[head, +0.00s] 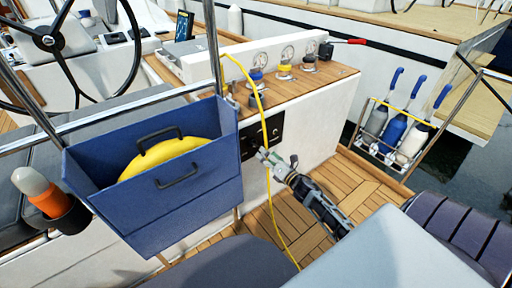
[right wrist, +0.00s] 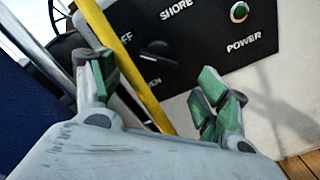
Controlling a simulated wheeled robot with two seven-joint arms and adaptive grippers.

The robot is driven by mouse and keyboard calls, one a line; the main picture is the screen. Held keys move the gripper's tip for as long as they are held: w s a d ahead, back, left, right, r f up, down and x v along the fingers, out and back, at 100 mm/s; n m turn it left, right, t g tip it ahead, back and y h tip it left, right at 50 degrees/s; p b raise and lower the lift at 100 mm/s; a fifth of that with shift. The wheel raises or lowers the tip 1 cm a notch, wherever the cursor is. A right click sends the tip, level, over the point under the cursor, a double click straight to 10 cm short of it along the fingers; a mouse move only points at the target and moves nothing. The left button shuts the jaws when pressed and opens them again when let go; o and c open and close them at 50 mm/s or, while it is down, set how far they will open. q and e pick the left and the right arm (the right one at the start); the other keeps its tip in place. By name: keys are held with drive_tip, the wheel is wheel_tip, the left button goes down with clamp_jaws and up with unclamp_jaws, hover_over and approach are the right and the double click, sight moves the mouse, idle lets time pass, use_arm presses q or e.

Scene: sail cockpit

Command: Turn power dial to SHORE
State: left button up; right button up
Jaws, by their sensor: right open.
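A black power panel (head: 261,136) is set in the white side of the cockpit console. In the right wrist view its dial (right wrist: 158,52) is a dark knob with SHORE above it, OFF to its left and GEN below. I cannot tell which label the knob points to. My right gripper (head: 268,158) is in front of the panel. In the right wrist view its green-padded fingers (right wrist: 160,84) are spread, empty and apart from the dial, which shows beyond the gap between them. My left gripper is not in view.
A yellow cable (head: 264,116) hangs across the panel; in the right wrist view it (right wrist: 128,62) passes close beside the left finger. A blue bag (head: 170,205) hangs left of the panel. A green light (right wrist: 239,11) sits above POWER. Teak floor (head: 305,225) lies below.

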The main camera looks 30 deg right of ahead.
sight(257, 146)
drive_tip(key=w+b, duration=0.1)
drive_tip(key=w, duration=0.4)
drive_tip(key=shift+a, duration=0.2)
drive_tip(key=shift+w, duration=0.9)
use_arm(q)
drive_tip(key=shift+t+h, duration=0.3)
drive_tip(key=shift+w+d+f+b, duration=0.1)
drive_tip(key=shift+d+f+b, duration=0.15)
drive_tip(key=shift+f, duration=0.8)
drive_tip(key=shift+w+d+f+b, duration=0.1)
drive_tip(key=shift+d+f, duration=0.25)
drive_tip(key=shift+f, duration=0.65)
use_arm(e)
drive_tip(key=shift+w+a, duration=0.1)
drive_tip(key=shift+w, duration=0.65)
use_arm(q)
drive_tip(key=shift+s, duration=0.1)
use_arm(e)
drive_tip(key=c, duration=1)
